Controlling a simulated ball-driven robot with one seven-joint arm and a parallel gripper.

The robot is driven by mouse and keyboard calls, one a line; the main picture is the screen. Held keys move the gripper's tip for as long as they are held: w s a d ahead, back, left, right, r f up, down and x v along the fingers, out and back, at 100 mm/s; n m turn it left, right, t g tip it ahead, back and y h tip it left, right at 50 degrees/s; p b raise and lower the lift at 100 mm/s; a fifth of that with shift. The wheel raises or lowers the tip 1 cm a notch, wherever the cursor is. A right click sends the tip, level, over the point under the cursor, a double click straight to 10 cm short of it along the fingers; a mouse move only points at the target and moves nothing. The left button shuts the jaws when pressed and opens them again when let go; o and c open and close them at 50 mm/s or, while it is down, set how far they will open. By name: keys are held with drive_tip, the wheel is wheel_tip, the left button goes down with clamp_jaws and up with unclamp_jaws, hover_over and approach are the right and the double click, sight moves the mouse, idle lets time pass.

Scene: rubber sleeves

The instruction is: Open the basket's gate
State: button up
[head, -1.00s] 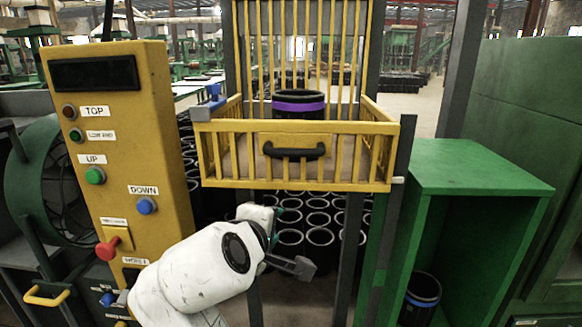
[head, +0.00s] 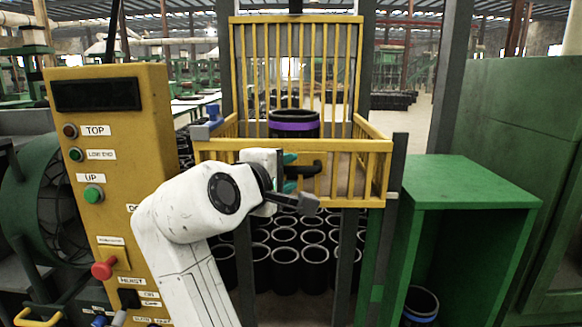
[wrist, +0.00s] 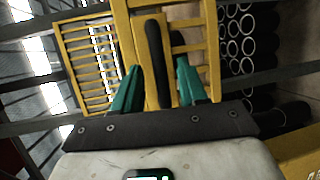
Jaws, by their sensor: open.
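The yellow barred basket (head: 230,150) hangs in the middle of the head view. Its front gate (head: 345,178) is closed and has a black handle (head: 310,170), partly hidden behind my arm. A blue latch piece (head: 213,113) sits at the basket's left top corner. A black sleeve with a purple band (head: 294,125) stands inside the basket. My gripper (head: 290,172) is in front of the gate at handle height. In the wrist view, its green fingers (wrist: 158,88) are open, with the black handle (wrist: 157,65) showing between them. I cannot tell whether they touch it.
A yellow control panel (head: 115,180) with labelled buttons stands at the left. A green open cabinet (head: 470,185) stands at the right, with a blue-banded sleeve (head: 421,303) inside. Several black sleeves (head: 285,255) stand below and behind the basket.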

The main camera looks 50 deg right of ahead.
sight(292, 179)
drive_tip(key=shift+x, duration=1.4)
clamp_jaws()
